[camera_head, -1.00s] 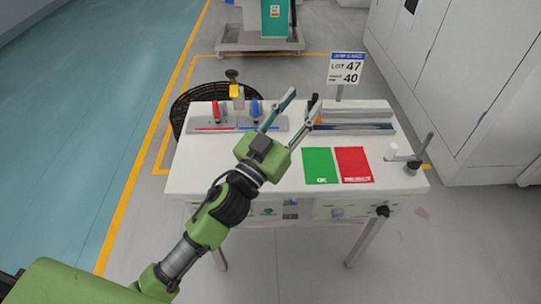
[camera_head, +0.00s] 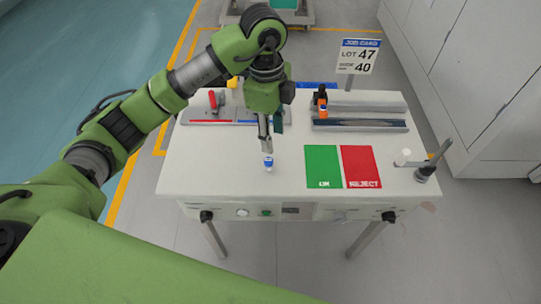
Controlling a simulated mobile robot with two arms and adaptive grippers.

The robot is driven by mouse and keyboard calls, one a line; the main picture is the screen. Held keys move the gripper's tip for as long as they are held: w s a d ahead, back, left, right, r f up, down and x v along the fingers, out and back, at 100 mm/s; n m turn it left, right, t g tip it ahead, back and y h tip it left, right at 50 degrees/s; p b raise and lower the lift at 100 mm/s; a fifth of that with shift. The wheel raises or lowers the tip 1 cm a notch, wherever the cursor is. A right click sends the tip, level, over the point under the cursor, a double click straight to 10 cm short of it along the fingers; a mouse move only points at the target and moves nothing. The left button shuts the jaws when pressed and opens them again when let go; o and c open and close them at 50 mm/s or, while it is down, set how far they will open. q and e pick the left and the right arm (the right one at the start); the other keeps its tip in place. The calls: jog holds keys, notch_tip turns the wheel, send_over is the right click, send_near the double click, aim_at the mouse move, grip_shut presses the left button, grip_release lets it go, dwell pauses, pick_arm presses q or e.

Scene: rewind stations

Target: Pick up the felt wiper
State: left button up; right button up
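A small upright white and blue piece (camera_head: 268,163) stands on the white table top, left of the green mat. It may be the felt wiper, but it is too small to be sure. My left gripper (camera_head: 270,140) points down just above and behind it, with a small gap showing. Its two fingers, one grey and one dark teal, are seen nearly edge-on and look apart, with nothing visible between them. My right gripper is out of view.
The table (camera_head: 230,170) carries a green mat (camera_head: 323,166), a red reject mat (camera_head: 360,166) and grey rails (camera_head: 360,125) with an orange-black item (camera_head: 322,101). A job card (camera_head: 358,57) stands behind. A post (camera_head: 428,168) and white cylinder (camera_head: 403,157) stand at right.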

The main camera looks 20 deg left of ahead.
aim_at(269, 160)
pick_arm(q)
jog(key=shift+n+y, duration=0.3)
jog(key=shift+y, duration=0.1)
jog(key=f, duration=0.2)
jog(key=a+f, duration=0.1)
jog(key=f, duration=0.2)
jog(key=a+f+p, duration=0.1)
jog(key=f, duration=0.1)
jog(key=shift+w+f, duration=0.2)
jog(key=shift+f, duration=0.2)
jog(key=f, duration=0.1)
jog(key=f+p, duration=0.1)
jog(key=f, duration=0.2)
jog(key=shift+w+d, duration=0.25)
jog(key=shift+d, duration=0.1)
jog(key=shift+f, duration=0.65)
grip_shut()
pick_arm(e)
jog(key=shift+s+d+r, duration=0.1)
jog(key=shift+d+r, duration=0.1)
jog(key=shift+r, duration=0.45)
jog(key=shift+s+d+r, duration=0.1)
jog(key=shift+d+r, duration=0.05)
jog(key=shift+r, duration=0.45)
